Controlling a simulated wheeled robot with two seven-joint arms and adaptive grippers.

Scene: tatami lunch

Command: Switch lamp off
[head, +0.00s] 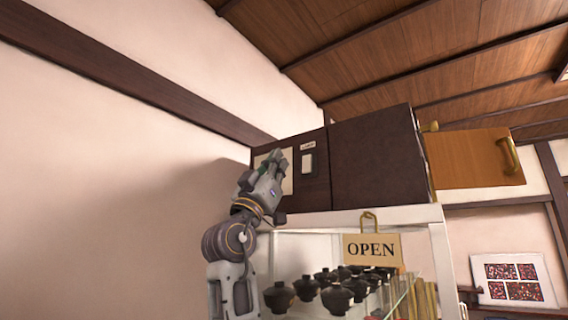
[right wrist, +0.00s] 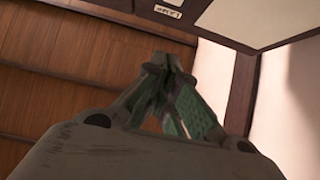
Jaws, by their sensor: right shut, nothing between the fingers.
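A small pale switch (head: 308,163) with a white label (head: 308,146) above it is on the dark brown front of a box; I take it for the lamp switch. The lamp itself cannot be made out. My right gripper (head: 281,157) is shut and empty, pointing up, just left of the switch and in front of a beige panel (head: 288,184). Whether it touches the panel is unclear. In the right wrist view the closed fingertips (right wrist: 157,67) show below the beige panel (right wrist: 245,18) and a label (right wrist: 169,12); the switch is not visible there. My left gripper is out of view.
A white-framed display case (head: 437,214) under the box holds several dark lidded bowls (head: 337,298). An OPEN sign (head: 372,250) hangs on its front. An orange-brown cabinet door (head: 475,160) stands open at the right. The plain wall (head: 110,170) leaves free room at left.

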